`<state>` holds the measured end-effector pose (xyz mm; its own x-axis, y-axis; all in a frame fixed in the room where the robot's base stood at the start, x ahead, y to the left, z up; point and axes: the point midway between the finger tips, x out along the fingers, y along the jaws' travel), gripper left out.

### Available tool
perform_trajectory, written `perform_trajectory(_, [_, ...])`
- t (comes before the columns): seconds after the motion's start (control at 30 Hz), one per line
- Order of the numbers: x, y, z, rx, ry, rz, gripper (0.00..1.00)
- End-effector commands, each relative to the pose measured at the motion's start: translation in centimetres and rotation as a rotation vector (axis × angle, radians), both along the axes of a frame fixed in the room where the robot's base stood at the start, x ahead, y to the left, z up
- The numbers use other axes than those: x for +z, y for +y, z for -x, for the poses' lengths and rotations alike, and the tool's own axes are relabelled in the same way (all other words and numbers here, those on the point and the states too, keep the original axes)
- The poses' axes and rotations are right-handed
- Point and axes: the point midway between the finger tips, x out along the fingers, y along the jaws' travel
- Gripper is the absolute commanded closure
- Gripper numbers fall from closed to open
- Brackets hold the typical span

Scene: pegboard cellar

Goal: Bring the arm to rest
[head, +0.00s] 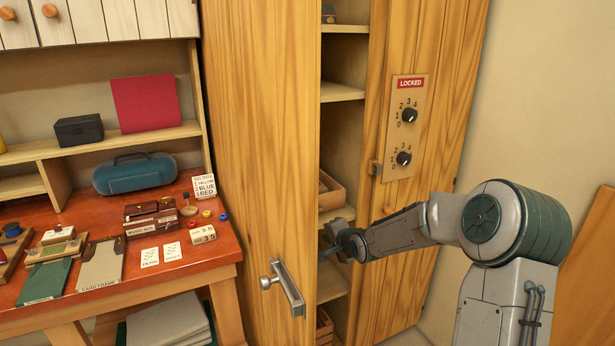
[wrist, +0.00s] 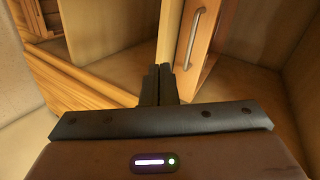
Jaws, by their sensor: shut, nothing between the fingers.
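My arm (head: 395,233) reaches left from my shoulder at the right of the head view, across the cabinet's right door. My gripper (head: 345,243) is at the open gap of the tall wooden cabinet, by the shelf with a wooden tray (head: 331,190). It is small and partly hard to make out there. In the wrist view, my gripper (wrist: 164,72) has its dark fingers together with nothing between them. Beyond the fingertips is a wooden front with a metal bar handle (wrist: 193,39). I cannot tell whether the fingers touch anything.
The cabinet's left door (head: 262,150) stands open, its lever handle (head: 287,287) jutting out. The right door (head: 425,130) carries a "LOCKED" panel (head: 403,127) with two dials. A red-topped workbench (head: 215,250) with cards, a blue case (head: 134,173) and small items stands left.

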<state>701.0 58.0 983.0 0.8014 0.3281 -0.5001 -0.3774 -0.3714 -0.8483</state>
Motion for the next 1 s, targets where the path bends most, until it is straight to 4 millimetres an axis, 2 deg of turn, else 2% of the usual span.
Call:
perform_trajectory(0.2, [1.5, -1.0, 6.7, 0.115, 0.105, 0.392, 1.00])
perform_trajectory(0.37, [3.0, -2.6, 12.3, 0.197, 0.196, 0.619, 1.00])
perform_trajectory(0.5, [4.6, -4.0, 17.7, 0.275, 0.275, 0.771, 1.00])
perform_trajectory(0.73, [6.7, -5.7, 27.4, 0.432, 0.395, 0.917, 1.00])
perform_trajectory(0.9, [7.3, -6.1, 34.4, 0.579, 0.451, 0.946, 1.00])
perform_trajectory(1.0, [7.3, -6.0, 37.5, 0.659, 0.464, 0.943, 1.00])
